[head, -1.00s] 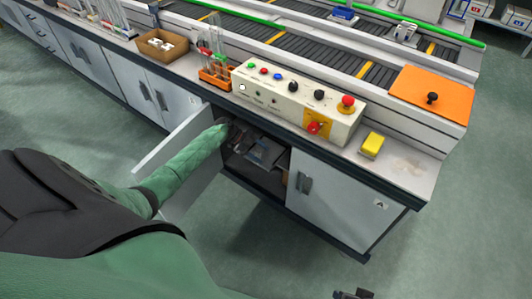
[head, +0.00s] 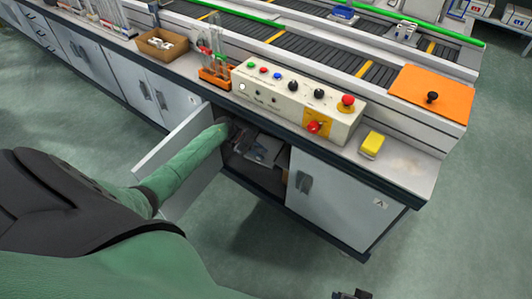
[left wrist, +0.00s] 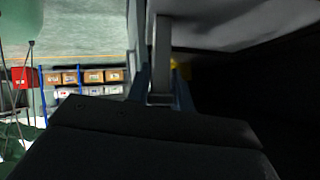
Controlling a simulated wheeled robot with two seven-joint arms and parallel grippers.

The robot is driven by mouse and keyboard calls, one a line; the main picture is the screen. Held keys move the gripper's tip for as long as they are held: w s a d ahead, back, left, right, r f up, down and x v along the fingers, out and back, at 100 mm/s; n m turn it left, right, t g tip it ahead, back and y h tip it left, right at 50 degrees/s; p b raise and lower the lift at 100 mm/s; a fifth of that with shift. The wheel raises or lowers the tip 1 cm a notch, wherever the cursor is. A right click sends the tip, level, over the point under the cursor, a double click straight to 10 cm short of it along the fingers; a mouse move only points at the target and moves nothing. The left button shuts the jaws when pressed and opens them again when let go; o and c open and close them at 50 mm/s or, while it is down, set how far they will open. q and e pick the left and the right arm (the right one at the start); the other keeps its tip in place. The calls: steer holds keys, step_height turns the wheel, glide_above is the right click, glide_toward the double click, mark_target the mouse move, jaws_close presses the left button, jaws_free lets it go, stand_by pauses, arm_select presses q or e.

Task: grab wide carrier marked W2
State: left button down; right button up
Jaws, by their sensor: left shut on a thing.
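My left arm reaches through the open cabinet door (head: 205,185) into the cabinet under the bench, and its gripper is hidden in the dark there in the head view. In the left wrist view my left gripper (left wrist: 161,98) is shut on a narrow grey upright bar (left wrist: 162,45). I cannot tell whether this bar belongs to the wide carrier; no W2 mark is readable. Grey items (head: 262,150) lie inside the cabinet, partly in shadow. A small dark part at the bottom edge of the head view may be my right gripper (head: 352,294); its jaws cannot be made out.
The closed cabinet door marked A (head: 340,200) is right of the opening. Above are a control panel (head: 290,105), a yellow block (head: 372,145), an orange plate (head: 430,92) and an orange tube rack (head: 215,78). The floor in front is clear.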

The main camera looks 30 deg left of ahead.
arm_select(q)
steer(key=shift+r, duration=0.1)
arm_select(e)
steer(key=shift+w+r, duration=0.2)
steer(key=shift+w, duration=0.15)
steer(key=shift+s+f, duration=0.1)
steer(key=shift+f, duration=0.1)
arm_select(q)
steer(key=shift+w, duration=0.1)
arm_select(e)
steer(key=shift+s+f, duration=0.1)
steer(key=shift+s, duration=0.25)
arm_select(q)
steer(key=shift+r, duration=0.1)
